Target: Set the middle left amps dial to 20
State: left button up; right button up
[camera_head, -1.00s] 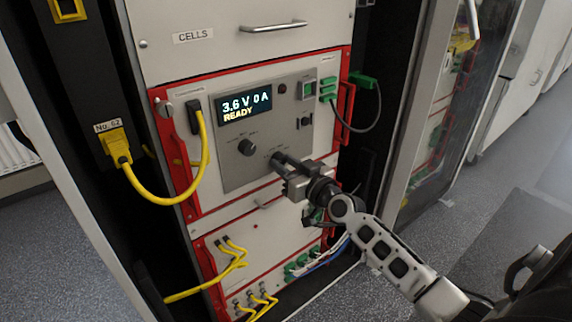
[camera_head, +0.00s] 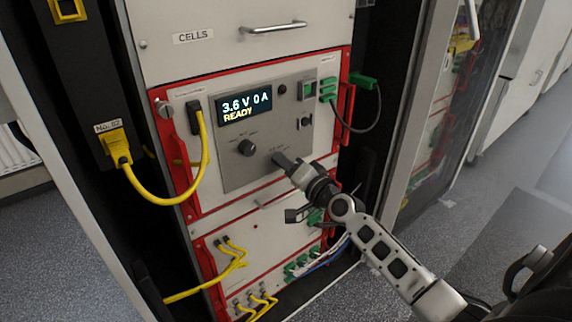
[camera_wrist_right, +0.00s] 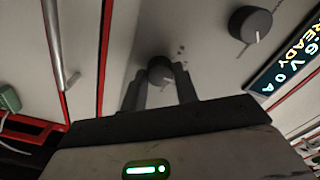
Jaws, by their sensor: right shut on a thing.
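The grey control panel (camera_head: 231,174) has a display (camera_head: 243,106) reading 3.6 V, 0 A, READY. A black dial (camera_head: 246,147) sits below the display; it also shows in the right wrist view (camera_wrist_right: 250,23). A lower dial (camera_wrist_right: 160,70) sits between the fingers of my right gripper (camera_wrist_right: 163,78), which is shut on it. In the head view the right gripper (camera_head: 278,158) reaches the panel's lower right part and hides this dial. In the wrist view a pale pointer mark shows on the dial, but its scale is unreadable. My left gripper is not in view.
A yellow cable (camera_head: 204,152) loops from the panel's left to a wall box. Red handles (camera_head: 345,114) flank the unit. A green plug (camera_head: 363,80) with a dark cable is at the right. A drawer with a metal handle (camera_head: 273,27) is above.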

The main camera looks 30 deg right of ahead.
jog(key=shift+m, duration=2.2)
jog(key=o, duration=1)
jog(key=shift+c, duration=0.2)
pick_arm(q)
jog(key=b, duration=0.1)
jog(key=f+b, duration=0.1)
jog(key=b, duration=0.1)
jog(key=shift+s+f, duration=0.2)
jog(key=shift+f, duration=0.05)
pick_arm(e)
jog(key=s+d, duration=0.1)
jog(key=s, duration=1.5)
jog(key=shift+d, duration=0.15)
